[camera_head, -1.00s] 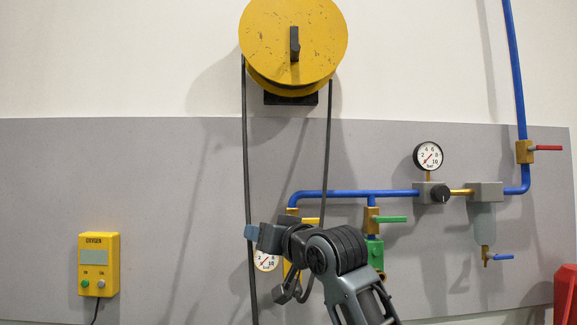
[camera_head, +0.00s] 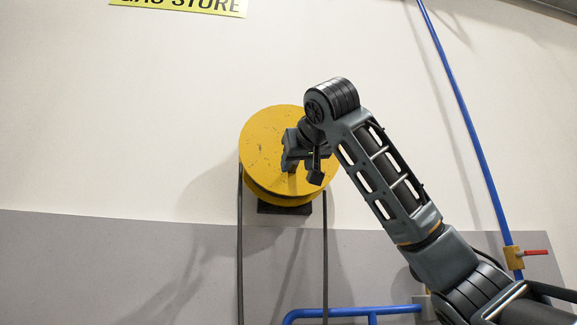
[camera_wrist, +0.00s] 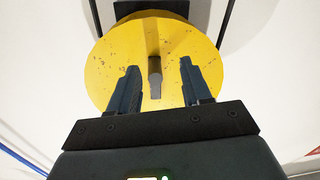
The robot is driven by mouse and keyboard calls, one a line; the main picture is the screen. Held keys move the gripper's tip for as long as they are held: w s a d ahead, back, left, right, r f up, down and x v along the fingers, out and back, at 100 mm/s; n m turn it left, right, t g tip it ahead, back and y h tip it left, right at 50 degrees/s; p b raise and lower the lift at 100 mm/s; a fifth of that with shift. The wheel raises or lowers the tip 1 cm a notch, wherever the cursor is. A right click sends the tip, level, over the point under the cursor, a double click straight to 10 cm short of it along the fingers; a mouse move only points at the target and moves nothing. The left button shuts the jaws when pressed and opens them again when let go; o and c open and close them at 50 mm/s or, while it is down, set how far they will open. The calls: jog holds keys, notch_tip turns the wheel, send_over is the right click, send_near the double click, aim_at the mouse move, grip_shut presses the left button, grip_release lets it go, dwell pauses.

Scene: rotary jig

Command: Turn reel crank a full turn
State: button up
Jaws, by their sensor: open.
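The yellow reel (camera_head: 262,150) is a round, scuffed disc on the wall in the head view, partly hidden behind my arm. It also fills the middle of the wrist view (camera_wrist: 110,70). Its dark crank handle (camera_wrist: 155,78) stands out from the disc's face in the wrist view; in the head view my gripper hides most of it. My gripper (camera_head: 290,165) is in front of the disc, and in the wrist view (camera_wrist: 157,88) its two fingers are apart, with the handle showing between them. I cannot tell how deep the handle is between the fingers.
A dark hose (camera_head: 240,250) hangs from the reel. A blue pipe (camera_head: 460,120) with a red-handled valve (camera_head: 534,252) runs down the wall at right, and another blue pipe (camera_head: 350,312) crosses below. The wall left of the reel is clear.

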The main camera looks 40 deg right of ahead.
aim_at(295, 167)
jog(key=shift+h, duration=0.4)
jog(key=w+d+r+p, duration=0.1)
jog(key=w+d+p, duration=0.1)
jog(key=w+d+r+p, duration=0.1)
jog(key=w, duration=0.1)
jog(key=shift+d+r, duration=0.15)
jog(key=shift+r, duration=0.2)
jog(key=shift+w+d+f, duration=0.1)
jog(key=shift+w+d, duration=0.15)
jog(key=shift+w, duration=0.15)
grip_shut()
